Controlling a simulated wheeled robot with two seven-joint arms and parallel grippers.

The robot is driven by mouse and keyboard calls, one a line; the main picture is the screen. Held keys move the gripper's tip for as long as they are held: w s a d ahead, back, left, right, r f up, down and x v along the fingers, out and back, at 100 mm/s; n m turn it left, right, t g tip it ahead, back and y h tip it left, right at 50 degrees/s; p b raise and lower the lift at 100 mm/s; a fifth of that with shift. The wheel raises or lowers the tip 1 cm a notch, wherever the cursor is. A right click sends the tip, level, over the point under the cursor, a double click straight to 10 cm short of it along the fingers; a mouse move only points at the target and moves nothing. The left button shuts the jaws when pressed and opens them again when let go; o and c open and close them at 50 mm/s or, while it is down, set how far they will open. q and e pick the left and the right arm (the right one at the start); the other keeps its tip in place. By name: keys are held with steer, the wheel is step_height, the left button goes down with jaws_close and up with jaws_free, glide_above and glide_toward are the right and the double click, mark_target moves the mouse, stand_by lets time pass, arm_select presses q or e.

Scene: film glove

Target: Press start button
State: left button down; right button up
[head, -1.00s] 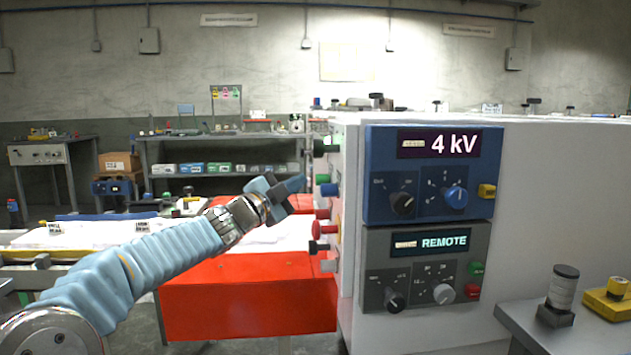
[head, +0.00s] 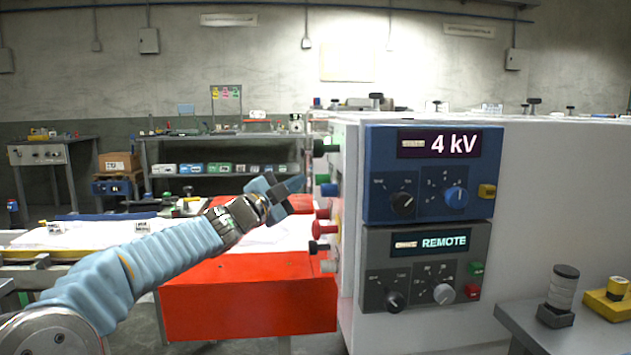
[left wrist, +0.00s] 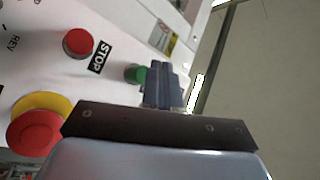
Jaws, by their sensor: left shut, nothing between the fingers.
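My left gripper (head: 286,187) is shut and empty, held in the air to the left of the white cabinet's side panel. In the left wrist view its closed fingers (left wrist: 165,86) lie beside a green button (left wrist: 136,74) and overlap its right edge; I cannot tell whether they touch. No START label is readable. A red button (left wrist: 78,43) with a STOP label (left wrist: 100,57) is left of the green one. A large red mushroom button (left wrist: 36,132) on a yellow base is at the lower left. My right gripper is in neither view.
The cabinet front has a blue panel (head: 380,209) reading 4 kV and a grey panel (head: 376,262) reading REMOTE. Several coloured knobs, including a red one (head: 323,228), stick out from its side. A red-orange box (head: 250,295) stands below my arm. A grey table (head: 530,320) is at right.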

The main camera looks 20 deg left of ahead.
arm_select(q)
steer(key=shift+w+d, duration=0.1)
steer(key=shift+d, duration=0.1)
steer(key=shift+w+d, duration=0.15)
steer(key=shift+w+d, duration=0.2)
steer(key=shift+d, duration=0.2)
stand_by(0.8)
steer(key=shift+s+a, duration=0.45)
steer(key=shift+a, duration=0.25)
steer(key=shift+a, duration=0.1)
steer(key=shift+s+a+p, duration=0.4)
steer(key=shift+s+a, duration=0.05)
steer(key=shift+a, duration=0.25)
steer(key=shift+s+a+p, duration=0.35)
steer(key=shift+s+a, duration=0.05)
steer(key=shift+a, duration=0.25)
steer(key=shift+s+a+p, duration=0.4)
steer(key=shift+s+a, duration=0.05)
steer(key=shift+a, duration=0.25)
